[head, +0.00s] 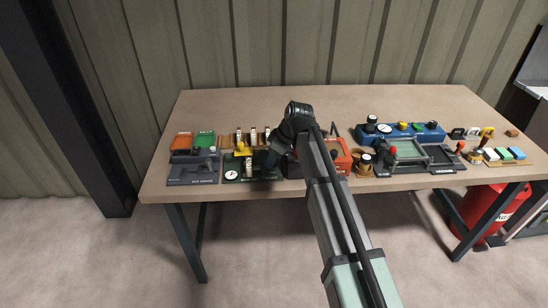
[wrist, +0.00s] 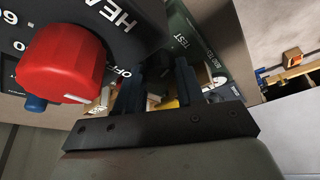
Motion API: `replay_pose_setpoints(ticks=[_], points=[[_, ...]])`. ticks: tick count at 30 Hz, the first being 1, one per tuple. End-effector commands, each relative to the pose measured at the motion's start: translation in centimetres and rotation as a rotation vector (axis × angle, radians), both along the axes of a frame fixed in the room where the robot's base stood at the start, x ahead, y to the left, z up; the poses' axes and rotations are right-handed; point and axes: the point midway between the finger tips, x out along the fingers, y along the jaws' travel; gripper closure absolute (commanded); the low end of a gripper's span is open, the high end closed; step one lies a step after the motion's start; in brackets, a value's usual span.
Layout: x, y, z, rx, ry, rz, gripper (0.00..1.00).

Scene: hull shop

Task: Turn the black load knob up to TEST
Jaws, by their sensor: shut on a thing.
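My gripper (wrist: 160,72) points down at a dark green panel, with its two fingers close together. The panel bears the word TEST (wrist: 179,41) just beyond the fingertips. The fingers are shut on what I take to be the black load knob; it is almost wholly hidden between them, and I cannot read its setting. In the head view my gripper (head: 272,157) is over the right part of the green panel (head: 232,165), which has a white gauge (head: 232,175). My arm covers part of that area.
In the wrist view a large red knob (wrist: 60,68) on a black panel lettered HEA and OFF stands close left of my fingers. An orange-framed unit (head: 340,157) is right of my gripper. A blue panel (head: 400,132) stands farther right. The table's back strip (head: 230,105) is clear.

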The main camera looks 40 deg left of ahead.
Motion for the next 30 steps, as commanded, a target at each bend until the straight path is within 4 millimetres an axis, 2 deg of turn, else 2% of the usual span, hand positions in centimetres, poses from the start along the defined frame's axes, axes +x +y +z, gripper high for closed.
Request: replay_pose_setpoints(ticks=[14,15,17,25,30], points=[[0.0,0.0,0.0,0.000,-0.001,0.000,0.93],[0.0,0.0,0.0,0.000,-0.001,0.000,0.58],[0.0,0.0,0.0,0.000,-0.001,0.000,0.53],[0.0,0.0,0.1,0.000,-0.001,0.000,0.53],[0.2,-0.5,1.2,0.002,-0.001,-0.001,0.53]])
